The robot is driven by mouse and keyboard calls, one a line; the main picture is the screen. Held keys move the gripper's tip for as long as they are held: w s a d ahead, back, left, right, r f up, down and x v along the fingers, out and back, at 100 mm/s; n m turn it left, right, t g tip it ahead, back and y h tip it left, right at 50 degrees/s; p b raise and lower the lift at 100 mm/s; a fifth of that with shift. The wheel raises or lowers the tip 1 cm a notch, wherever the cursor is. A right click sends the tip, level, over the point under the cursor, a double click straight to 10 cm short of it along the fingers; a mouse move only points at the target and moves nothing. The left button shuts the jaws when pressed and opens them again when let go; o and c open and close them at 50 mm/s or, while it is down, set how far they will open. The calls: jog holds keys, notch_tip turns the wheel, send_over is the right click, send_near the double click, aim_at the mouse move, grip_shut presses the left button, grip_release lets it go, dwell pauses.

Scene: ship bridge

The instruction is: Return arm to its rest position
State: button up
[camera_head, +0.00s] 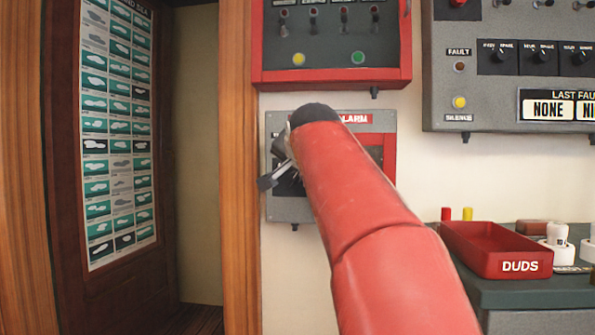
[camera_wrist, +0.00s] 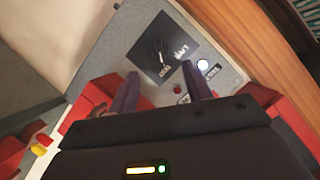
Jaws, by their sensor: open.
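My red arm reaches up through the middle of the head view, in front of a grey alarm panel (camera_head: 384,124) on the wall. It hides much of that panel. Part of my gripper (camera_head: 276,178) shows left of the arm, over the panel's left side. In the wrist view my gripper (camera_wrist: 160,72) has its two dark fingers spread apart with nothing between them. They point at the grey panel (camera_wrist: 137,25), which bears a black square plate (camera_wrist: 160,55), a pale round light (camera_wrist: 203,64) and a small red part. I cannot tell the gap between fingertips and panel.
A red-framed switch box (camera_head: 335,76) hangs just above the alarm panel. A grey fault panel (camera_head: 445,95) is at upper right. A red DUDS tray (camera_head: 470,262) stands on a counter (camera_head: 540,292) at lower right. A wooden post (camera_head: 238,230) stands left.

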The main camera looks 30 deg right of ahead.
jog(key=s+a+f+n+g+y, duration=0.1)
jog(key=s+a+f+n, duration=0.3)
jog(key=s+f, duration=0.5)
jog(key=s+a+f+n+g+y, duration=0.2)
jog(key=s+a+f, duration=0.4)
jog(key=f, duration=1.2)
jog(key=s+a+f+n+g+y, duration=0.2)
jog(key=s+a+f+n+g, duration=0.3)
jog(key=s+f, duration=0.7)
jog(key=shift+s+a+f+n, duration=0.3)
jog(key=shift+s+a+f, duration=0.1)
jog(key=shift+f, duration=0.25)
